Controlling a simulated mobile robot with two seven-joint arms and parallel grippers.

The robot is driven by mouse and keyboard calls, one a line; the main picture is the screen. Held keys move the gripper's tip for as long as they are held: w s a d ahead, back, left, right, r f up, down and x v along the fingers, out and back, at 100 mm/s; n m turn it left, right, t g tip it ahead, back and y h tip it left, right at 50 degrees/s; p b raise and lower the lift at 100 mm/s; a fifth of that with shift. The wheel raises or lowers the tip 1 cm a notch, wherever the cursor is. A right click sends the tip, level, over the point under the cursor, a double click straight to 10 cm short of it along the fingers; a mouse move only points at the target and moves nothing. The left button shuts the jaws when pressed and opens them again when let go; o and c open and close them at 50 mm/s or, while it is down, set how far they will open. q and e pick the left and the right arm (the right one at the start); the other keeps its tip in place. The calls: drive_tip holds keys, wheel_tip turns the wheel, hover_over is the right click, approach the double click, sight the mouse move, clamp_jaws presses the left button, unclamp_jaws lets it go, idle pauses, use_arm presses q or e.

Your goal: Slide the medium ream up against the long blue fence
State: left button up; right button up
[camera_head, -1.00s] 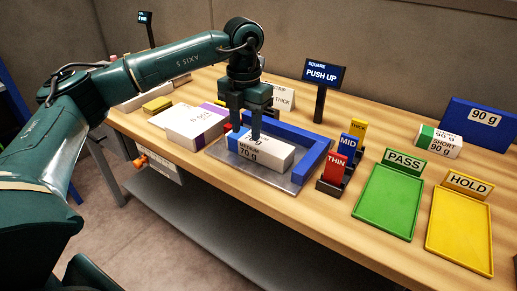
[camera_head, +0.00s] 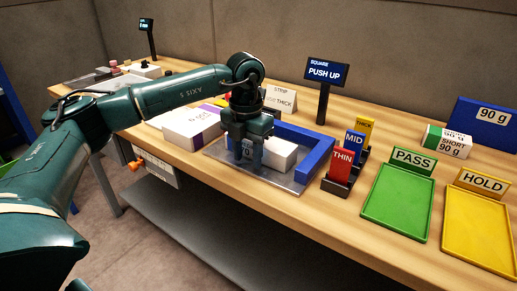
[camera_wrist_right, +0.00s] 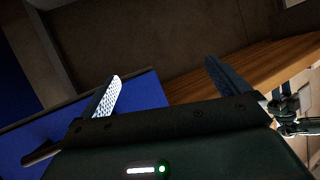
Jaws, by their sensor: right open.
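The medium ream (camera_head: 281,153) is a white block lying on a grey metal plate (camera_head: 216,152). The long blue fence (camera_head: 300,133) runs along the far side of the plate and meets a shorter blue side (camera_head: 316,162) at the right. My left gripper (camera_head: 248,163) points down at the near side of the ream and hides its left part and most of its label. Its fingers are apart, with part of the label between them. Contact with the ream is unclear. My right gripper (camera_wrist_right: 168,85) is open and empty in the right wrist view.
Right of the fence stand THIN, MID and THICK tabs (camera_head: 342,161), then green PASS (camera_head: 395,205) and yellow HOLD (camera_head: 478,233) trays. A purple-and-white ream (camera_head: 190,128) lies left of the plate. A PUSH UP sign (camera_head: 326,74) stands behind the fence.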

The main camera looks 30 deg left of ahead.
use_arm(q)
drive_tip(key=shift+w, duration=0.1)
drive_tip(key=shift+w+d+p, duration=0.15)
drive_tip(key=shift+w+p, duration=0.25)
drive_tip(key=shift+w, duration=1.15)
drive_tip(key=shift+w+d+p, duration=0.1)
drive_tip(key=shift+w+p, duration=0.3)
drive_tip(key=shift+w, duration=1.15)
use_arm(e)
drive_tip(key=shift+r, duration=0.7)
use_arm(q)
drive_tip(key=shift+w, duration=0.15)
use_arm(e)
drive_tip(key=shift+w, duration=0.25)
use_arm(q)
drive_tip(key=shift+w, duration=0.85)
use_arm(e)
drive_tip(key=shift+w+d+r, duration=0.15)
drive_tip(key=shift+w, duration=0.6)
use_arm(q)
drive_tip(key=shift+s+p, duration=0.2)
drive_tip(key=shift+p, duration=0.15)
use_arm(e)
drive_tip(key=shift+r, duration=0.25)
use_arm(q)
drive_tip(key=shift+r, duration=0.15)
